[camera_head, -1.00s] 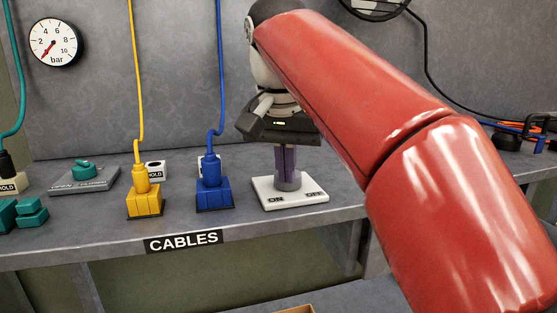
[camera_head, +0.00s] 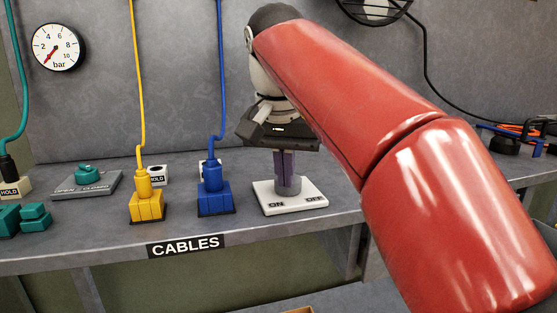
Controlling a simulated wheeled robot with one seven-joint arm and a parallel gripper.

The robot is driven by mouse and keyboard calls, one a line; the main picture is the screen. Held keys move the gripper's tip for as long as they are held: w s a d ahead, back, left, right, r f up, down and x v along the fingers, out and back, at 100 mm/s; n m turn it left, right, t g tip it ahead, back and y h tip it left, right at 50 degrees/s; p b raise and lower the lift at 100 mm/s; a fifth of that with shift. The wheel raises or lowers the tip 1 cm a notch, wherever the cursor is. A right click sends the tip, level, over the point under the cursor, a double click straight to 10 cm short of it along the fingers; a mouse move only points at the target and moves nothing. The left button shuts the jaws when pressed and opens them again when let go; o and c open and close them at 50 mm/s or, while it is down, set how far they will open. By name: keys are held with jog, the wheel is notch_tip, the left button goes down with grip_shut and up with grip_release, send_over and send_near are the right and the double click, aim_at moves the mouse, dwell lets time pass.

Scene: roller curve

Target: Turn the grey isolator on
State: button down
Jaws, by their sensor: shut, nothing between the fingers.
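The grey isolator (camera_head: 289,187) is a short grey round part on a white base plate (camera_head: 299,204) marked ON at the left and OFF at the right. It stands on the bench right of the blue plug. My gripper (camera_head: 285,172) points down over it, its purplish fingers shut. The fingertips are at the isolator's top; I cannot tell whether they touch it. The fingers and the dark gripper body hide the isolator's upper part, so its handle's direction does not show.
A blue plug (camera_head: 214,196) and a yellow plug (camera_head: 146,204) with hanging cables stand left of the isolator. A teal valve (camera_head: 88,175) on a grey plate is further left. My red arm covers the right side. The front edge carries a CABLES label (camera_head: 186,245).

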jog(key=shift+w+r+p, duration=0.15)
jog(key=shift+w+p, duration=0.1)
jog(key=shift+p, duration=0.1)
jog(key=shift+s, duration=0.25)
jog(key=v, duration=0.3)
jog(key=w+v, duration=0.1)
jog(key=v, duration=0.1)
jog(key=shift+r, duration=0.45)
jog(key=shift+s, duration=0.1)
